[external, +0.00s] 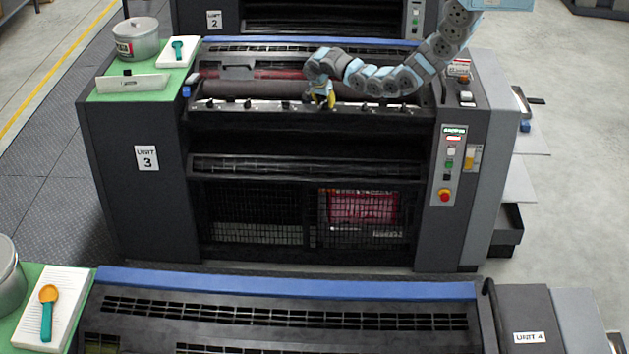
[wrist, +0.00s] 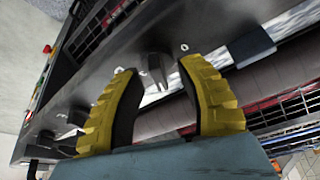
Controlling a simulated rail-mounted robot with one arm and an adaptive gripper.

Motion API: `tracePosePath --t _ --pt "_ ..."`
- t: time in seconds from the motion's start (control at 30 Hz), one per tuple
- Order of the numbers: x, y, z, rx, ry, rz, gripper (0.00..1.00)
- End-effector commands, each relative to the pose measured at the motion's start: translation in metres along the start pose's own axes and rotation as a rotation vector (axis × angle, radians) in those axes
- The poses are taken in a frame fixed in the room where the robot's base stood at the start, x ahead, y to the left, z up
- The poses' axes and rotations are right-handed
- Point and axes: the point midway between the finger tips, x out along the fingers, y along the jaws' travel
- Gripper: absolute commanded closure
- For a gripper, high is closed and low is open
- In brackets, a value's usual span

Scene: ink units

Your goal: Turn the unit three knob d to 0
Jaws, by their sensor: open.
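The unit three press (external: 147,200) stands in the middle of the external view, with a row of small dark knobs along its pale ledge (external: 265,105). My gripper (external: 322,98) is at this ledge, near the middle of the row. In the wrist view my open gripper (wrist: 157,68) has its two yellow fingers on either side of a dark knob (wrist: 155,66). The fingers look apart from the knob. No knob letter is readable, and the fingers hide the knob in the external view.
A dark roller (external: 250,89) lies behind the ledge. A control panel (external: 448,165) with a red button is at the press's right. Unit 4 (external: 280,315) stands in front.

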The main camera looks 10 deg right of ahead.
Motion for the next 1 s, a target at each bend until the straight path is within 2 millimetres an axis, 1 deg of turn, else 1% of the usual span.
tracePosePath --t 0.3,0.33,0.43,0.47,0.83,1.0 --pt "0.0017 0.0004 0.0001 0.0 0.0 0.001 0.62" --pt "0.0017 0.0004 0.0001 0.0 0.0 0.001 0.67" --pt "0.0016 0.0004 0.0002 0.0 0.0 0.001 0.96" --pt "0.0016 0.0005 0.0001 0.0 0.0 0.001 1.0" --pt "0.0022 0.0007 0.0003 -0.004 0.0 0.0 1.0" --pt "0.003 0.0011 0.0004 -0.038 0.0 -0.015 1.0"
